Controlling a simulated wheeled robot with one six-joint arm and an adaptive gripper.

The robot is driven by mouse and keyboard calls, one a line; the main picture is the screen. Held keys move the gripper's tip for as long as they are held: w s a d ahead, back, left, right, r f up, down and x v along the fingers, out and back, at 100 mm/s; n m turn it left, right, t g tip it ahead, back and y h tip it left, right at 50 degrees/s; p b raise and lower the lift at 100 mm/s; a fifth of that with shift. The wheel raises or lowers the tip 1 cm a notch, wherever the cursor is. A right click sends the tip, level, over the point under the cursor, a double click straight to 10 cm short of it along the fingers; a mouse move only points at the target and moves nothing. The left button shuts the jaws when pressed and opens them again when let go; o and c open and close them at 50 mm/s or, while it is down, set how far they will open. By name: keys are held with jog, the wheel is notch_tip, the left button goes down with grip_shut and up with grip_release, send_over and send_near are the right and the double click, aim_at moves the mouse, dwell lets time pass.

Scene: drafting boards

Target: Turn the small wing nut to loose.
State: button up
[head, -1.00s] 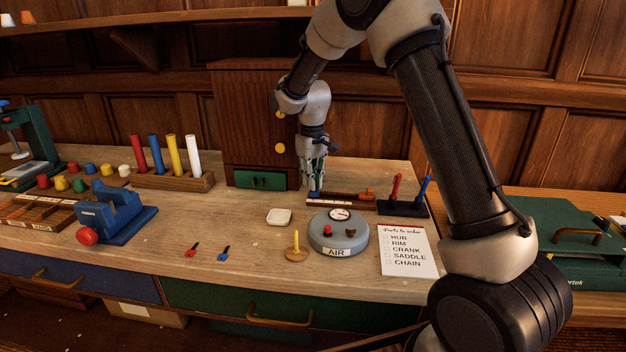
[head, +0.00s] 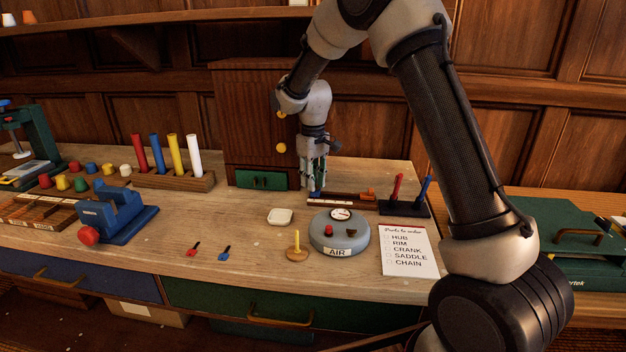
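My gripper (head: 314,187) points down at the left end of a low brown bar (head: 345,198) with a pale strip, towards the back of the bench. A small blue part (head: 313,194) shows at that end, right at my fingertips. It is partly hidden, and I cannot make out its shape or whether the fingers touch it. An orange-red piece (head: 367,194) sits at the bar's right end. I cannot tell for certain which part is the small wing nut. The fingers are too small in view to tell if they are open or shut.
A round grey AIR unit (head: 339,241) stands in front of the bar. A dark rack (head: 403,208) with red and blue handles is to the right. A wooden cabinet (head: 245,125) stands close behind on the left. A pale dish (head: 280,216) lies in front.

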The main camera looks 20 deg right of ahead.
notch_tip(320, 180, up, 12)
dwell(0.6)
jog(key=shift+s, duration=0.1)
